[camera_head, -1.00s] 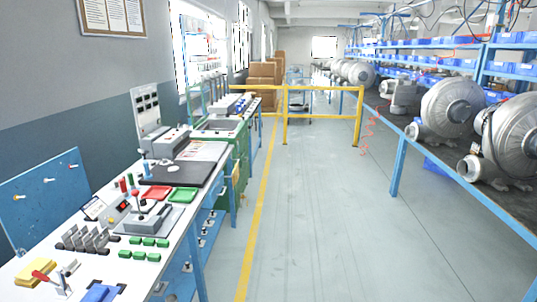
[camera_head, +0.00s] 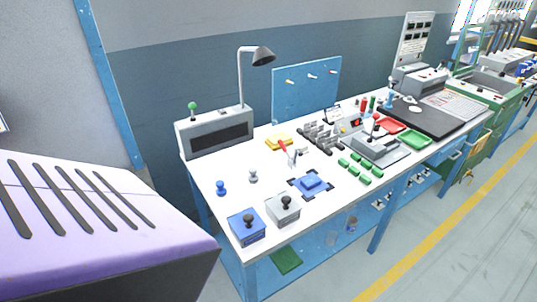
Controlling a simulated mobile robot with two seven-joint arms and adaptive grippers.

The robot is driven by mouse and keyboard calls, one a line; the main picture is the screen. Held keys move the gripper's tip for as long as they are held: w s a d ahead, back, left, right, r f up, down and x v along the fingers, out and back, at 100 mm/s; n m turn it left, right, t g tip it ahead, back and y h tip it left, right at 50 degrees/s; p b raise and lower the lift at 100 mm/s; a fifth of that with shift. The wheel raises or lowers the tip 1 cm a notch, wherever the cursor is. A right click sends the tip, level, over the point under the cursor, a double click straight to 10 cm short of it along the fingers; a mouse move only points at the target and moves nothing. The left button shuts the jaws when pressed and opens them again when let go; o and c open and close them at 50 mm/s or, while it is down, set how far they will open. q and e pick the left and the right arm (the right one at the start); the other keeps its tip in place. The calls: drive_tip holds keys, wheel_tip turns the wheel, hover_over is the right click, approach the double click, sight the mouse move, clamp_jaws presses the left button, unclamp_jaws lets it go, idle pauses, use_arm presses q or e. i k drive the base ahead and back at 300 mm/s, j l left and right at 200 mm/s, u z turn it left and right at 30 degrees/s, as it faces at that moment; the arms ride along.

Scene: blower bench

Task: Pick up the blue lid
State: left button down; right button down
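Several blue things lie on the white workbench (camera_head: 215,176); I cannot tell for certain which is the blue lid. A blue square block with a black knob on top (camera_head: 247,226) sits at the near front edge. A grey block with a black knob (camera_head: 283,209) stands right beside it. A small blue knob-shaped piece (camera_head: 221,188) stands near the left edge. Neither of my grippers is in view.
A purple-topped unit with black slots (camera_head: 95,215) fills the lower left. A grey box with a green knob (camera_head: 215,132) and a lamp (camera_head: 258,56) stand at the bench's back. Green blocks (camera_head: 361,168) and red and green trays lie rightward. Floor is clear at right.

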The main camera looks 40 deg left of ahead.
sight(310, 185)
drive_tip(key=u, duration=1.25)
